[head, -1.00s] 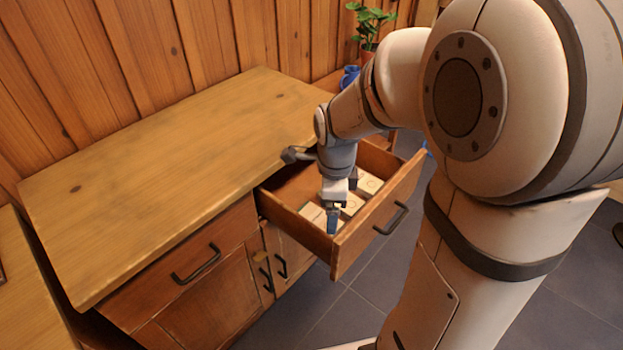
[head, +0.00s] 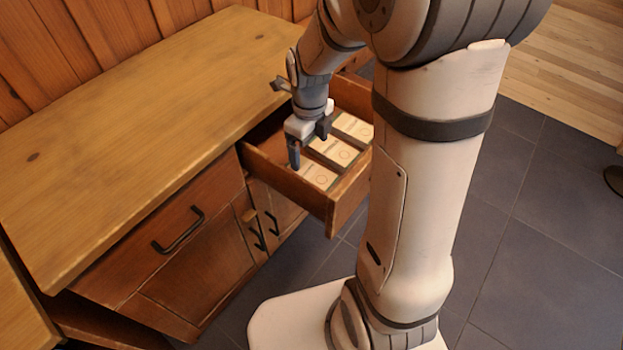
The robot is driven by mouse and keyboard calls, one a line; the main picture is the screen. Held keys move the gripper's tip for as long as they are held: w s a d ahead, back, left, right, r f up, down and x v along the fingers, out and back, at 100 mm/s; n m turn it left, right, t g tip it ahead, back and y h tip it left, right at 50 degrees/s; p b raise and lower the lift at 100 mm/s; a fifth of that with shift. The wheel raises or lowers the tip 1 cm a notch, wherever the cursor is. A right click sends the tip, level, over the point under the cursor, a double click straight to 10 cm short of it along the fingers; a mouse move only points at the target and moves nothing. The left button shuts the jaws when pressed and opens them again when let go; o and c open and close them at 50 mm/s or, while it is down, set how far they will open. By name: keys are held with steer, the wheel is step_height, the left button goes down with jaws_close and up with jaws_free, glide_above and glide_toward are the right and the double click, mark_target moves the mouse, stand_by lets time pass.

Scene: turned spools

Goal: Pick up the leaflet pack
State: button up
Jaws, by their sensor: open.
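Three white flat packs with a printed circle lie in a row in the open drawer: a near one (head: 314,175), a middle one (head: 335,151) and a far one (head: 354,128). I cannot tell which of them is the leaflet pack, or read their print. My gripper (head: 308,146) points down over the drawer, at the left ends of the near and middle packs. Its jaws are apart, with nothing seen between them. I cannot tell whether the fingertips touch a pack. The gripper hides part of the packs' left ends.
The wooden drawer (head: 286,183) has raised walls around the packs. The wooden counter top (head: 130,120) beside it is bare. My own arm hides the drawer's right side.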

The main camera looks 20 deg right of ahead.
mark_target(311, 173)
step_height(311, 173, down, 9)
steer(key=b, duration=0.3)
steer(key=shift+d, duration=0.1)
steer(key=c, duration=1.1)
steer(key=shift+c, duration=0.2)
